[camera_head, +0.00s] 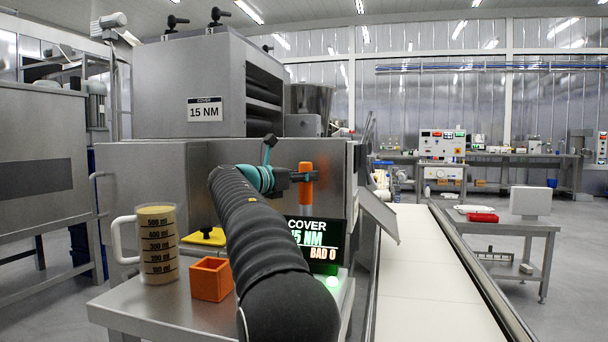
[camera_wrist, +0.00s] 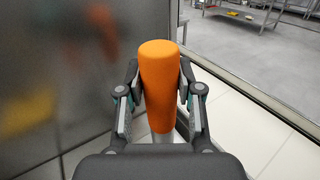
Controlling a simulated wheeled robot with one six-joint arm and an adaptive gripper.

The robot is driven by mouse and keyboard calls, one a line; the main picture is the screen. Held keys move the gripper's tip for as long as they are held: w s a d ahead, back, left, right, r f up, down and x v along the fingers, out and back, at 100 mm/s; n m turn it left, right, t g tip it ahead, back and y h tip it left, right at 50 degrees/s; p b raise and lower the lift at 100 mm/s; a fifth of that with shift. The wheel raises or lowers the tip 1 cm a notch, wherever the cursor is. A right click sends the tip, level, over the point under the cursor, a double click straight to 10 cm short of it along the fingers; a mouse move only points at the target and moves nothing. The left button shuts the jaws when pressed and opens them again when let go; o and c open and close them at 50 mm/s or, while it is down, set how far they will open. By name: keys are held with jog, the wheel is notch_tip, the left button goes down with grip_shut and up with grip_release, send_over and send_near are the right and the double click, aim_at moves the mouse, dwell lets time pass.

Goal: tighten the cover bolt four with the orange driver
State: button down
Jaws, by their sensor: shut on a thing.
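The orange driver (camera_head: 306,184) stands upright in my gripper (camera_head: 297,176), beside the steel front of the machine. In the wrist view, the orange handle (camera_wrist: 158,85) sits between the two fingers of my gripper (camera_wrist: 160,100), which is shut on it. A grey shaft shows below the handle; its tip is hidden. The machine cover (camera_head: 190,85) carries a plate reading "COVER 15 NM" (camera_head: 205,109). Bolt-like handles stand on its top, one labelled 3 (camera_head: 217,14). I cannot make out bolt four. The display (camera_head: 315,240) reads "COVER", "15 NM" and "BAD 0", with a green light below it.
A measuring jug (camera_head: 158,245) with brown content, an orange open box (camera_head: 211,279) and a yellow item (camera_head: 204,237) are on the steel table (camera_head: 130,312). A white conveyor (camera_head: 425,270) runs along the right. A side table holds a red item (camera_head: 482,217).

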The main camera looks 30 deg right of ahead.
aim_at(301, 163)
jog(key=shift+f+b, duration=0.35)
jog(key=shift+f, duration=0.45)
dwell(0.9)
jog(key=shift+p, duration=0.4)
dwell(1.3)
notch_tip(301, 163, up, 3)
jog(key=p, duration=0.3)
jog(key=shift+f, duration=0.1)
jog(key=shift+r, duration=1.05)
jog(key=shift+s, duration=0.15)
